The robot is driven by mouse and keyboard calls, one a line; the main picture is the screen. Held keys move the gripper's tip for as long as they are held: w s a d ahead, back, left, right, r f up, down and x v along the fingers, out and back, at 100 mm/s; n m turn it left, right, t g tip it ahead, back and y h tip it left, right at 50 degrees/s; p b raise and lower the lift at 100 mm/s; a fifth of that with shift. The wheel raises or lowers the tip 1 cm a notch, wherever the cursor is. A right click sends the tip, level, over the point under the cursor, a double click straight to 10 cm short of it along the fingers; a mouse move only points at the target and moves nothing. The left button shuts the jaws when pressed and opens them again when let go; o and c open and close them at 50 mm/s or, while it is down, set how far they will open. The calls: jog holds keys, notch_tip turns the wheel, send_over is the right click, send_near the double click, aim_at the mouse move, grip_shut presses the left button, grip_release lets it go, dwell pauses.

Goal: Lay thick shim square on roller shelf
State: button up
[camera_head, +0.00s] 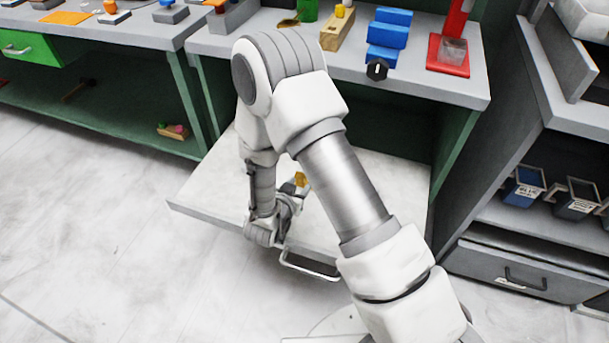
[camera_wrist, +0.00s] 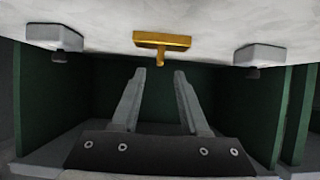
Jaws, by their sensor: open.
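The roller shelf appears to be the pale pulled-out board (camera_head: 212,190) with a front bar handle (camera_head: 311,264), low under the middle bench. My gripper (camera_wrist: 160,74) is open in the wrist view, with nothing between its two fingers. A yellow T-shaped piece (camera_wrist: 162,41) lies just beyond the fingertips, apart from them, against a pale surface (camera_wrist: 205,14). A yellow piece (camera_head: 300,179) also shows beside my gripper in the head view, partly hidden by it. I cannot tell which thing, if any, is the thick shim.
Two grey blocks with dark knobs (camera_wrist: 55,38) (camera_wrist: 258,55) flank the yellow piece. Green panels (camera_wrist: 40,95) stand at both sides. Stacked blue blocks (camera_head: 388,35) and a red stand (camera_head: 449,55) are on the bench above. The floor (camera_head: 90,220) at left is clear.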

jog(key=p+v, duration=0.1)
jog(key=v, duration=0.4)
jog(key=w+a+r+g+y, duration=0.1)
jog(key=w+r+y, duration=0.1)
jog(key=r, duration=0.4)
jog(key=w+a+r+y, duration=0.2)
jog(key=w+r, duration=0.1)
jog(key=r, duration=0.2)
notch_tip(320, 180, up, 11)
jog(key=s+d+n+g+y, duration=0.1)
jog(key=s+d+n+y, duration=0.1)
jog(key=s+y, duration=0.1)
jog(key=s+d+r+g, duration=0.1)
jog(key=s+d+r, duration=0.2)
jog(key=s+d, duration=0.2)
jog(key=s+d+r+n+g+h, duration=0.1)
jog(key=s+d+r, duration=0.3)
jog(key=s, duration=0.5)
jog(key=s+d+r+n+g+h, duration=0.1)
jog(key=s+d+r, duration=0.2)
jog(key=s+d, duration=0.3)
jog(key=shift+s+d+r+g, duration=0.15)
jog(key=shift+s+d+g, duration=0.15)
jog(key=shift+s+g, duration=0.15)
jog(key=shift+r, duration=0.1)
notch_tip(320, 180, up, 23)
jog(key=p, duration=2.3)
